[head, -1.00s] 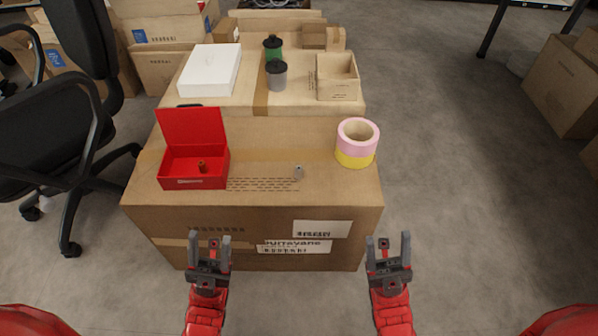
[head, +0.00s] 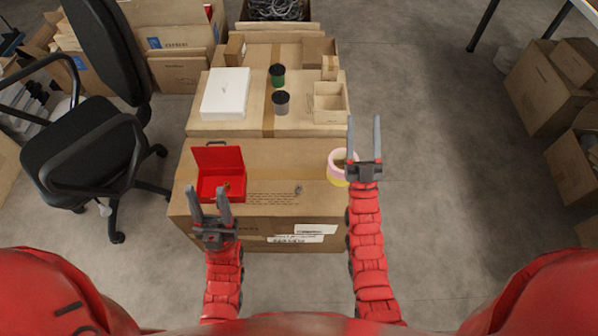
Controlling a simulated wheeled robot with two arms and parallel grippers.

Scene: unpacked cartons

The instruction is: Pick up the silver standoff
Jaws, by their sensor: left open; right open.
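The silver standoff (head: 298,189) is a small grey piece standing on top of the front carton (head: 262,208), right of its printed text. My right gripper (head: 364,140) is open and empty, raised to the right of the standoff, and covers part of the tape rolls. My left gripper (head: 209,207) is open and empty at the carton's front left, in front of the red box. Neither gripper touches the standoff.
An open red box (head: 221,185) with a small brown piece in it stands left on the carton. Pink and yellow tape rolls (head: 336,168) stand right. Behind are a white box (head: 225,94), two dark-lidded jars (head: 281,103) and an open small carton (head: 331,103). A black chair (head: 80,145) stands left.

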